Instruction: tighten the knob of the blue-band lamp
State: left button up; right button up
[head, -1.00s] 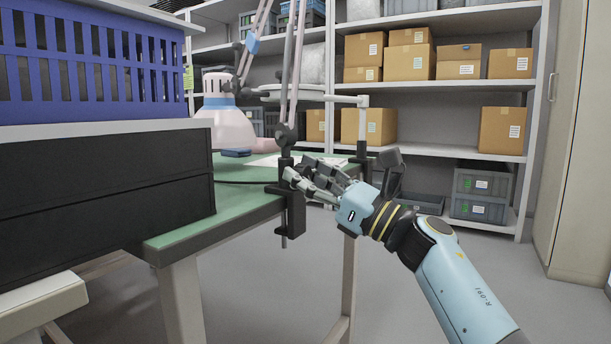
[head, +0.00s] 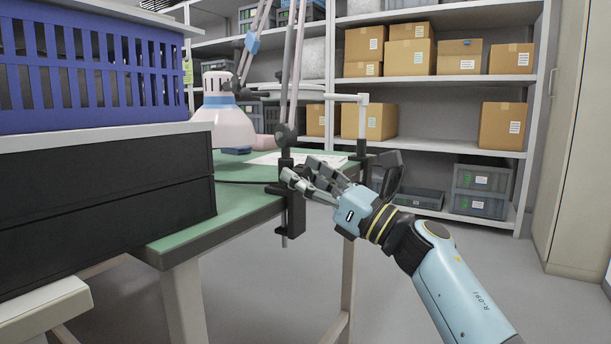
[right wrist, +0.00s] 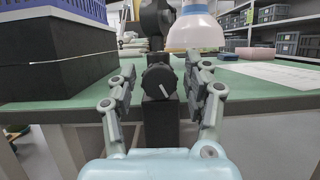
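The lamp has a pale pinkish shade (head: 226,122) with a blue band round it, hanging over the green table. Its jointed arm (head: 290,75) carries a blue piece and rises from a black clamp (head: 295,214) at the table edge. The clamp's dark round knob (right wrist: 158,81), with a pale line on its face, shows in the right wrist view. My right gripper (head: 302,181) is at the clamp. In the right wrist view its two fingers stand open on either side of the knob, with gaps visible. In the head view the fingers hide the knob. My left gripper is not in view.
A black box (head: 105,190) and a blue crate (head: 90,75) fill the left side of the green table (head: 205,233). Paper (head: 283,158) lies behind the clamp. Shelves with cardboard boxes (head: 408,57) stand behind. The floor on the right is clear.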

jog(key=v, duration=1.2)
